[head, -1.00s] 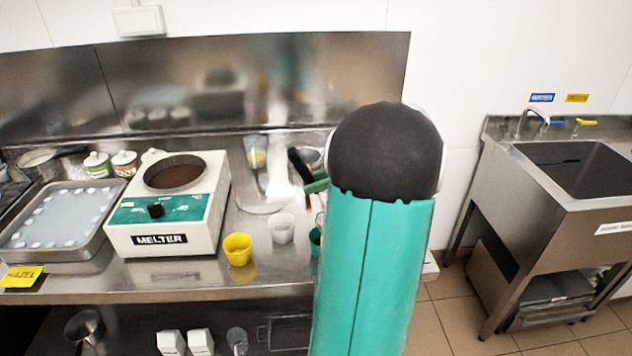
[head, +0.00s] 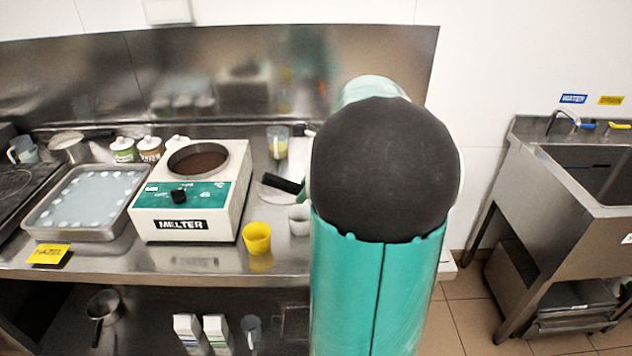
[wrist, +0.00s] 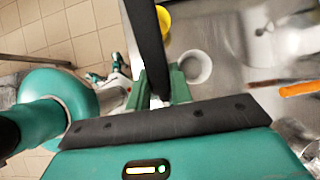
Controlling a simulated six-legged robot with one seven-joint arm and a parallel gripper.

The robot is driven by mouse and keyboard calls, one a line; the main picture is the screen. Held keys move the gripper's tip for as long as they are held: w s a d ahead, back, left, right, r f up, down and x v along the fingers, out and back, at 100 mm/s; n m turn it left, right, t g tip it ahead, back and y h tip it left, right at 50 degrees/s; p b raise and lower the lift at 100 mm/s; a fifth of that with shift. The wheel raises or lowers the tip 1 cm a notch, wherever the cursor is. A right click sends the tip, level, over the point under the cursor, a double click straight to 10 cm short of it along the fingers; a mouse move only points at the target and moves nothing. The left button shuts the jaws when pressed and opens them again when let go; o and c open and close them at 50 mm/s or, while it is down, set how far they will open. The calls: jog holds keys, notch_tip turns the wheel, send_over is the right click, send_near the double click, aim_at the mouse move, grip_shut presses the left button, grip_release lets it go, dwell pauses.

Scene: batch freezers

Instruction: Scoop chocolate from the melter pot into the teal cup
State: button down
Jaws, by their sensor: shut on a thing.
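The white melter (head: 190,208) stands on the steel counter with brown chocolate (head: 197,164) in its round pot. My gripper (wrist: 163,85) is shut on a long black handle (wrist: 148,45) in the wrist view. The handle's black end (head: 285,184) also shows in the head view beside my arm, right of the melter. The tool's working end cannot be made out. The teal cup cannot be seen now; my arm covers the counter right of the white cup.
A yellow cup (head: 257,238) and a white cup (head: 299,220) stand right of the melter. A tray of pale pieces (head: 50,222) lies to its left. A measuring jug (head: 278,142) stands behind. An orange-handled tool (wrist: 300,88) lies on the counter. A sink is at the right.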

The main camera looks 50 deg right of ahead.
aim_at(292, 192)
jog(key=f+g+h, duration=0.1)
jog(key=w+a+f+g+h, duration=0.2)
jog(key=g, duration=0.1)
jog(key=shift+w+f+h, duration=0.15)
jog(key=shift+f+h, duration=0.05)
jog(key=shift+h, duration=0.2)
jog(key=shift+r, duration=0.35)
dwell(0.4)
